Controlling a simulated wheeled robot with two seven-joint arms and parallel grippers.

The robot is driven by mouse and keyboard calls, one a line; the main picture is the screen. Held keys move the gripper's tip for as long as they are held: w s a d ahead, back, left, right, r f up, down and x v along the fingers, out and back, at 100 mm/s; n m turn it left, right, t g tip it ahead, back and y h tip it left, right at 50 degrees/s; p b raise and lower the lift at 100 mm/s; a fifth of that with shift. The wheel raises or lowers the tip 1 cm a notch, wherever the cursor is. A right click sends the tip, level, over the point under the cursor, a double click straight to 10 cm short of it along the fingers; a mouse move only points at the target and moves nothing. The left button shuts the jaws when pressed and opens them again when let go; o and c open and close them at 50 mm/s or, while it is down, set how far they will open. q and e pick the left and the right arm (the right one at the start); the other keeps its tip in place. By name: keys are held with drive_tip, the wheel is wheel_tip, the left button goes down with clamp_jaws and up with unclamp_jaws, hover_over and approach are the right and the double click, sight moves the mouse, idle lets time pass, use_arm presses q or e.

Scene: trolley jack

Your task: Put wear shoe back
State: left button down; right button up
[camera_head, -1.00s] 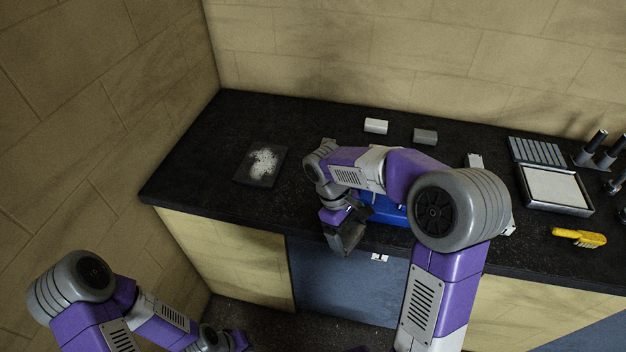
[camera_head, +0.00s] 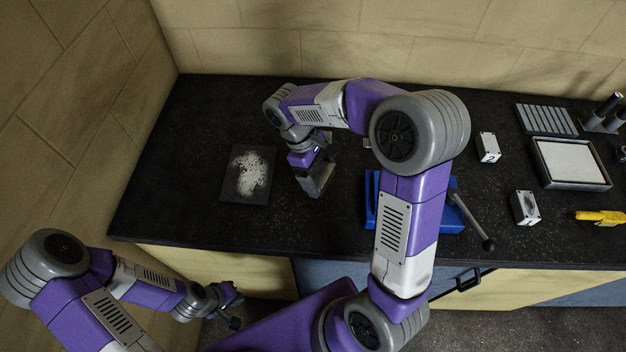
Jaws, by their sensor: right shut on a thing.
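My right gripper (camera_head: 316,182) is over the black counter, just right of a dark plate with a white smear (camera_head: 248,175). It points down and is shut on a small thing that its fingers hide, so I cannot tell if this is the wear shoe. A blue jack (camera_head: 452,217) with a grey lever sits at the front middle, partly behind my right arm. Two small whitish blocks, one farther back (camera_head: 487,147) and one nearer the front (camera_head: 524,207), stand right of it. My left gripper (camera_head: 232,305) hangs low before the counter; its jaws are unclear.
A framed white tray (camera_head: 571,164), a ribbed grey rack (camera_head: 546,120) and a yellow tool (camera_head: 602,217) lie at the right. Dark upright posts (camera_head: 613,110) stand at the far right. The counter's left part is clear around the smeared plate. Walls close the back and left.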

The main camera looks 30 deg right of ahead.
hover_over(324, 202)
drive_tip(key=w, duration=0.1)
drive_tip(key=f, duration=0.5)
drive_tip(key=shift+a+b, duration=0.3)
drive_tip(key=shift+a, duration=0.1)
drive_tip(key=shift+w+f, duration=0.1)
drive_tip(key=shift+f, duration=2.05)
drive_tip(key=shift+b, duration=0.3)
drive_tip(key=o, duration=1.8)
drive_tip(key=shift+f, duration=0.2)
drive_tip(key=shift+r, duration=0.15)
drive_tip(key=shift+w+a+r, duration=0.1)
drive_tip(key=shift+r, duration=0.2)
drive_tip(key=p+v, duration=0.1)
drive_tip(key=v, duration=1)
drive_tip(key=shift+r+p, duration=0.25)
drive_tip(key=shift+p, duration=0.05)
